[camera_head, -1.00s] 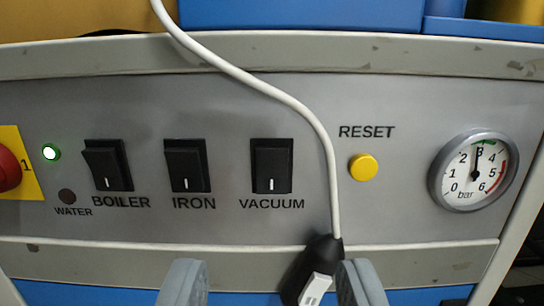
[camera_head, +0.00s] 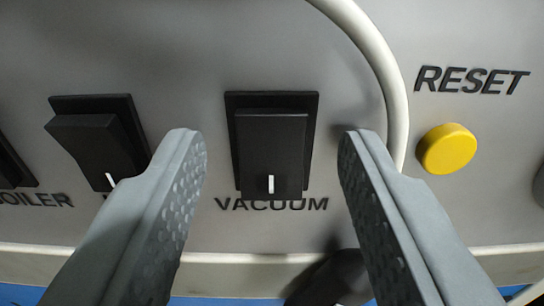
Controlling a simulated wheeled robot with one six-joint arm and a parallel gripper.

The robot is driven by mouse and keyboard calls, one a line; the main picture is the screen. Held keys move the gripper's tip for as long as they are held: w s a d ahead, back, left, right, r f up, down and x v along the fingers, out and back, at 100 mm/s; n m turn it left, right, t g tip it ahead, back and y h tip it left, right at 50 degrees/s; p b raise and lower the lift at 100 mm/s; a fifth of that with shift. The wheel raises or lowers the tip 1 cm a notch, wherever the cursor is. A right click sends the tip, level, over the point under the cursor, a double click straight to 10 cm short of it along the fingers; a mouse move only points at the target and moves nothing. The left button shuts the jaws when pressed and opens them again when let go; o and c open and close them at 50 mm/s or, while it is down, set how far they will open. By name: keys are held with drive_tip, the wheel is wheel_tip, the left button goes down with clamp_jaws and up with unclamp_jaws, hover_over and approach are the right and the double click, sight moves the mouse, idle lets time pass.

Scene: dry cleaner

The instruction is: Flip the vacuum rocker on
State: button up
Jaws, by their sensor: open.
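The vacuum rocker (camera_head: 271,150) is a black switch in a black frame with a white mark at its lower end, above the raised label VACUUM (camera_head: 272,204). It sits near the middle of the view on the grey panel. My gripper (camera_head: 265,140) is open and empty. Its two grey fingers stand on either side of the rocker, with a gap to it on both sides. I cannot tell whether either fingertip touches the panel.
A white cable (camera_head: 385,70) hangs right of the rocker and passes behind or beside the right finger. A dark plug (camera_head: 330,280) hangs below. The yellow reset button (camera_head: 447,149) is at right; the iron rocker (camera_head: 97,140) is at left, its label mostly hidden.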

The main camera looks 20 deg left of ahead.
clamp_jaws()
drive_tip(key=shift+f+t+y, duration=0.2)
drive_tip(key=shift+t, duration=0.45)
drive_tip(key=shift+f+t+y, duration=0.15)
drive_tip(key=shift+t+y, duration=0.05)
drive_tip(key=shift+t, duration=0.45)
unclamp_jaws()
